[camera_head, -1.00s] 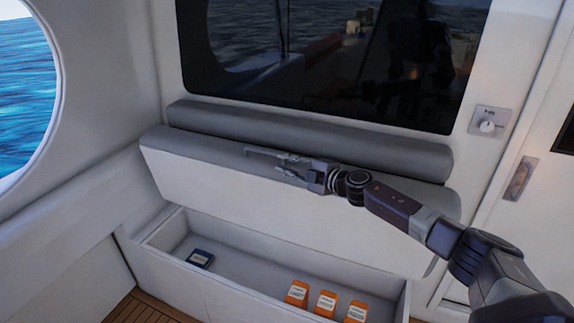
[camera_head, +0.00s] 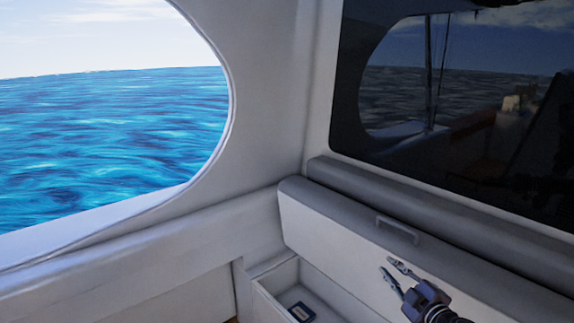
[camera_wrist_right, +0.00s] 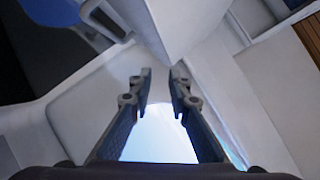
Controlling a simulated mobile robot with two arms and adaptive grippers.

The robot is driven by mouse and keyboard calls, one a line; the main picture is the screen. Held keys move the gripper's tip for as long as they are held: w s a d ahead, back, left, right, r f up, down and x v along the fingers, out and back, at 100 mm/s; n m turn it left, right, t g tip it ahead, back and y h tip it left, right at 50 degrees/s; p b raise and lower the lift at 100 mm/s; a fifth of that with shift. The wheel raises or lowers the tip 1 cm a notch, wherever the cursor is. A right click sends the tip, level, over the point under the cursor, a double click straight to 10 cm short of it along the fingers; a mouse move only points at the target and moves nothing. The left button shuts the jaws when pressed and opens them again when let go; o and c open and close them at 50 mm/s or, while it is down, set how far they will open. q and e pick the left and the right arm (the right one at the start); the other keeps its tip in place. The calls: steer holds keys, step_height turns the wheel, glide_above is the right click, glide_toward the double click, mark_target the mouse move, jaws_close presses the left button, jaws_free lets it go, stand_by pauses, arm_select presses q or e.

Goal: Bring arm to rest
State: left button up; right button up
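My right gripper (camera_head: 393,276) is at the lower right of the head view, in front of the raised hatch lid (camera_head: 330,235), below the lid's grey handle (camera_head: 398,229). Its two fingers are apart with nothing between them. In the right wrist view the fingers of this gripper (camera_wrist_right: 158,75) also stand apart and empty. A pale corner, seemingly of the lid, lies just beyond the fingertips there; I cannot tell whether they touch it. My left gripper is not in view.
The open storage box (camera_head: 268,291) lies below the lid, with a dark blue item (camera_head: 301,312) inside. A large round window (camera_head: 110,140) shows the sea at left. A dark glass pane (camera_head: 450,110) is at the upper right. White wall and ledge surround the box.

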steer(key=s+a+f+m+g+h, duration=0.2)
steer(key=s+a+f+m+g, duration=0.15)
steer(key=s+f, duration=0.45)
steer(key=s+a+f+m+g+h, duration=0.2)
steer(key=s+a+f+m, duration=0.25)
steer(key=s, duration=0.65)
steer(key=s+a+f+m+g, duration=0.15)
steer(key=s+g, duration=0.25)
steer(key=s, duration=0.9)
steer(key=s+a+f+m+g, duration=0.1)
steer(key=s+f+m+g, duration=0.15)
steer(key=s, duration=1.05)
step_height(320, 180, down, 26)
steer(key=s+n+g+b, duration=0.1)
steer(key=g+b, duration=0.1)
steer(key=s+d+f, duration=0.1)
steer(key=s+f, duration=0.8)
steer(key=s+d+f+g, duration=0.1)
steer(key=s+d+f, duration=0.1)
steer(key=s+f, duration=0.7)
steer(key=shift+d+f+y+b, duration=0.3)
steer(key=shift+f+b, duration=0.15)
steer(key=shift+f, duration=0.2)
